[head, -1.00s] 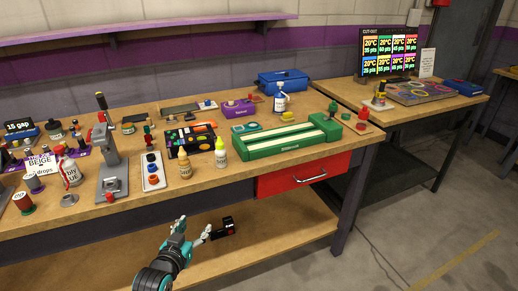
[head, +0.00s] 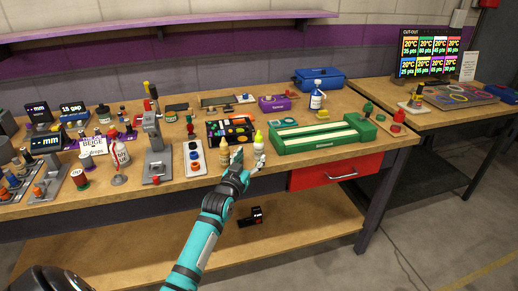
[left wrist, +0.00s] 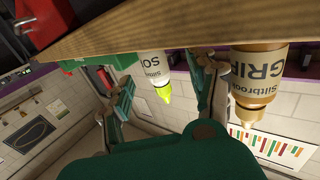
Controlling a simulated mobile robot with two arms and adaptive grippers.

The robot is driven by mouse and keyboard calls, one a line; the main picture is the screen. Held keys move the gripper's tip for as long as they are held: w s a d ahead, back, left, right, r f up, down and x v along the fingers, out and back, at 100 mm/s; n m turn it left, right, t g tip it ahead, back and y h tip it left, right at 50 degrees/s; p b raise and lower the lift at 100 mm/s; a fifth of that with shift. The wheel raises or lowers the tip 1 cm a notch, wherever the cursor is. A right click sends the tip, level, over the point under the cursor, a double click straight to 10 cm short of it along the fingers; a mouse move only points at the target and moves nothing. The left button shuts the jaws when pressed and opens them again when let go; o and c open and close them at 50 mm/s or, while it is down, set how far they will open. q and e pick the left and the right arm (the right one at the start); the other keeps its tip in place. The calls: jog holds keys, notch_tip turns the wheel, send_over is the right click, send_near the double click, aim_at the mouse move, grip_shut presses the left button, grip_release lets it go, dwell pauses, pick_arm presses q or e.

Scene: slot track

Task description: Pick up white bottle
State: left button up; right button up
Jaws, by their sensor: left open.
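The white bottle (head: 258,143) with a yellow-green tip stands upright near the front edge of the workbench, left of the green slot track. My left gripper (head: 249,160) is open in front of it, its fingers pointing towards the bench. In the left wrist view, which is upside down, the white bottle (left wrist: 154,66) shows between the two spread fingers (left wrist: 165,88), with a gap on each side. A tan bottle (head: 224,151) stands just left of the gripper; it also shows large in the left wrist view (left wrist: 258,75). My right gripper is not seen.
The green slot track (head: 322,136) lies close on the right, above a red drawer (head: 335,171). A paint palette (head: 228,130) lies behind the bottles. A tray with round knobs (head: 195,158) is on the left. Another white bottle with a blue label (head: 317,98) stands farther back.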

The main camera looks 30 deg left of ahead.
aim_at(257, 150)
pick_arm(q)
jog(key=w, duration=0.2)
jog(key=w+r, duration=0.1)
jog(key=w, duration=0.1)
jog(key=shift+w+a, duration=0.1)
jog(key=shift+w, duration=0.25)
jog(key=shift+w+a+f, duration=0.1)
jog(key=shift+w+a, duration=0.05)
jog(key=shift+w, duration=0.3)
grip_shut()
